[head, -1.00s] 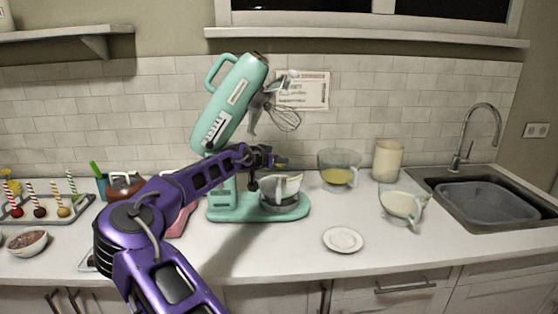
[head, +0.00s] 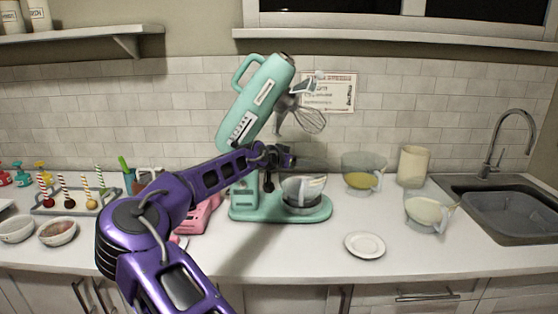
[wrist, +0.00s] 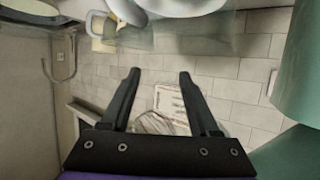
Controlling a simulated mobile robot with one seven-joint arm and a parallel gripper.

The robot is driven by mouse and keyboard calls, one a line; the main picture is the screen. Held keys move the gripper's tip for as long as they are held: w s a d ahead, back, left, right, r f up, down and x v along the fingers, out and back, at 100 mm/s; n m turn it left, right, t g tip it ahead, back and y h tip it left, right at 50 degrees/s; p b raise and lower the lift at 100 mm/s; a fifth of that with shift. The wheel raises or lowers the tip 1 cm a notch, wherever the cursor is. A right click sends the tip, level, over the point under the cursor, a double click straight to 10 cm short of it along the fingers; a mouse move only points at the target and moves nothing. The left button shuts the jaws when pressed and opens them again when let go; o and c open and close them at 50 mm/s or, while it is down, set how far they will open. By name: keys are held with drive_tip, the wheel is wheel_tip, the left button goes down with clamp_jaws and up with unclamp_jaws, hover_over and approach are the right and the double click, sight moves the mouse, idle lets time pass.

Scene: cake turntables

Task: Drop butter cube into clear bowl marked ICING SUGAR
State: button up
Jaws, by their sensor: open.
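My gripper (head: 288,160) is open above the mixer's bowl, in front of the tilted-up mixer head. In the wrist view the gripper (wrist: 159,75) has its two black fingers apart with nothing between them. I cannot make out a butter cube in either view. A clear bowl with yellow contents (head: 362,179) stands right of the mixer at the back. A clear jug-like bowl with pale contents (head: 428,213) stands nearer the sink. I cannot read an ICING SUGAR mark on either one.
The mint stand mixer (head: 262,206) holds a bowl (head: 302,192) beneath its whisk. A white plate (head: 365,245) lies near the counter's front. A cream canister (head: 413,166) and a sink (head: 500,212) are at right. A cake-pop tray (head: 78,209) and small bowls are at left.

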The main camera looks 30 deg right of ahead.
drive_tip(key=v, duration=1.3)
drive_tip(key=shift+a+r, duration=0.2)
drive_tip(key=shift+a, duration=0.1)
drive_tip(key=shift+r, duration=0.1)
